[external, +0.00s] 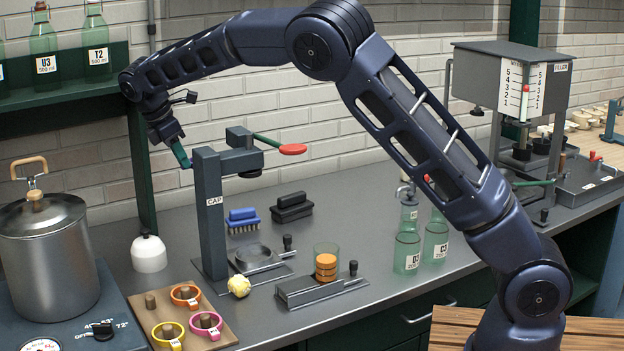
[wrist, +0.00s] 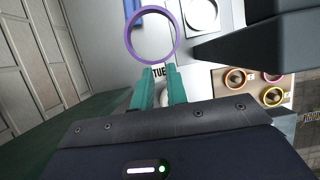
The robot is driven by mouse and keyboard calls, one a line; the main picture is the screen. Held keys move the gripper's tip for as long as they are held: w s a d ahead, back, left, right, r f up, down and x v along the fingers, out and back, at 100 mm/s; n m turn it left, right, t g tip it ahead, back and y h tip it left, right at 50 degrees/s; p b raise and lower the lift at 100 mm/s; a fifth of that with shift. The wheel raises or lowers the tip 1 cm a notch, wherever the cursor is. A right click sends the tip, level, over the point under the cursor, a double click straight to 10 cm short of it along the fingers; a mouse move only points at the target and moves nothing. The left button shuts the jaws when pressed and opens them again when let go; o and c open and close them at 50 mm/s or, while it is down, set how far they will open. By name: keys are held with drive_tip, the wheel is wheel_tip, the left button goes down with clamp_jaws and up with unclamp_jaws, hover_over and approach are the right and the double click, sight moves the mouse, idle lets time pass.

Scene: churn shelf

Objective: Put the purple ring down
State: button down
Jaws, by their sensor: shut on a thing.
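My gripper (wrist: 160,72) has its teal fingers shut on the purple ring (wrist: 127,36), which stands out beyond the fingertips in the wrist view. In the external view my gripper (external: 183,158) hangs in the air left of the CAP press, below shelf height; I cannot make out the purple ring there. A wooden peg board (external: 225,340) lies at the front left. It bears an orange ring (external: 185,295), a pink ring (external: 206,324), a yellow ring (external: 168,335) and a bare peg (external: 150,301). The board also shows at right in the wrist view (wrist: 222,88).
The CAP press (external: 210,215) stands just right of my gripper. A green shelf (external: 65,96) with bottles is at upper left. A steel pot (external: 45,255) stands left of the board, a white domed thing (external: 148,253) behind it. Brushes (external: 243,221) lie near the wall.

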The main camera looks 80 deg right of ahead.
wheel_tip(320, 180, down, 21)
idle(0.7)
drive_tip(key=shift+f, duration=0.4)
drive_tip(key=c, duration=1.4)
unclamp_jaws()
drive_tip(key=v, duration=1.2)
drive_tip(key=shift+s+r, duration=0.1)
drive_tip(key=shift+r, duration=0.35)
